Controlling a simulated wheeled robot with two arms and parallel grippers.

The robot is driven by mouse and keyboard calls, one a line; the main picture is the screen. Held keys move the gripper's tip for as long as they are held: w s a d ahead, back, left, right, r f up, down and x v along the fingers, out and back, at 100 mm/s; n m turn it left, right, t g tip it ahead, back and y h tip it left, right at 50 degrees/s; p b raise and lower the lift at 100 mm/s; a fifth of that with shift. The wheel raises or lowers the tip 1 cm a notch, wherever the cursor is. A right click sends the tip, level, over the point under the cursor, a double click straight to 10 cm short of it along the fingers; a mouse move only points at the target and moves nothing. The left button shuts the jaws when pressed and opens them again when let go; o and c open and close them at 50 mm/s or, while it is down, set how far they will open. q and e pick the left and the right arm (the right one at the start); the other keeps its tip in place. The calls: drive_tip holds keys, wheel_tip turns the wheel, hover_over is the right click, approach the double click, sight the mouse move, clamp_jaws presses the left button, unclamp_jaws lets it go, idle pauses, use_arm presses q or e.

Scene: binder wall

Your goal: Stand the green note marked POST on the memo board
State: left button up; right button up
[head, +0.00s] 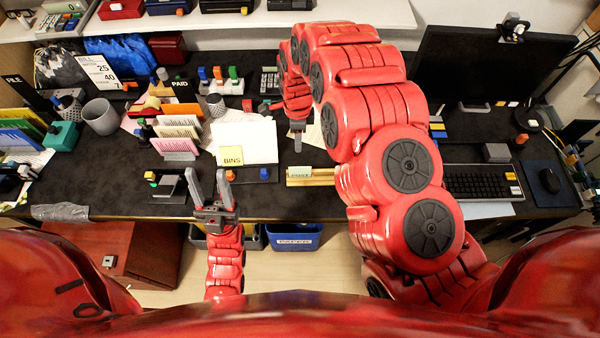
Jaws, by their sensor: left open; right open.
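A small pale green note that seems to read POST (300,172) is at the left part of a light wooden strip (322,182) near the desk's front edge. A yellow note marked BINS (231,155) stands at a dark strip to its left. I cannot tell for sure which piece is the memo board. My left gripper (209,186) is open and empty over the desk's front edge, left of the green note. My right gripper (297,142) is open, pointing down above the desk just behind the green note, apart from it. My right arm hides the desk beyond.
White papers (245,142) lie behind the yellow note. A card rack (178,148), a grey cup (100,116) and several small items crowd the left. A keyboard (482,182) and monitor (490,65) stand right. A blue bin (293,240) is below the front edge.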

drive_tip(key=b, duration=0.8)
hover_over(300, 172)
drive_tip(key=f, duration=0.9)
drive_tip(key=shift+a+f, duration=0.1)
drive_tip(key=shift+a, duration=0.15)
drive_tip(key=shift+d+f, duration=0.1)
drive_tip(key=shift+f, duration=0.85)
drive_tip(key=shift+f+p, duration=0.6)
drive_tip(key=shift+p, duration=0.3)
drive_tip(key=f, duration=0.1)
drive_tip(key=f+p, duration=0.1)
drive_tip(key=f, duration=0.1)
drive_tip(key=shift+w+d, duration=0.1)
drive_tip(key=shift+d, duration=0.1)
drive_tip(key=shift+f, duration=0.4)
drive_tip(key=shift+c, duration=0.2)
clamp_jaws()
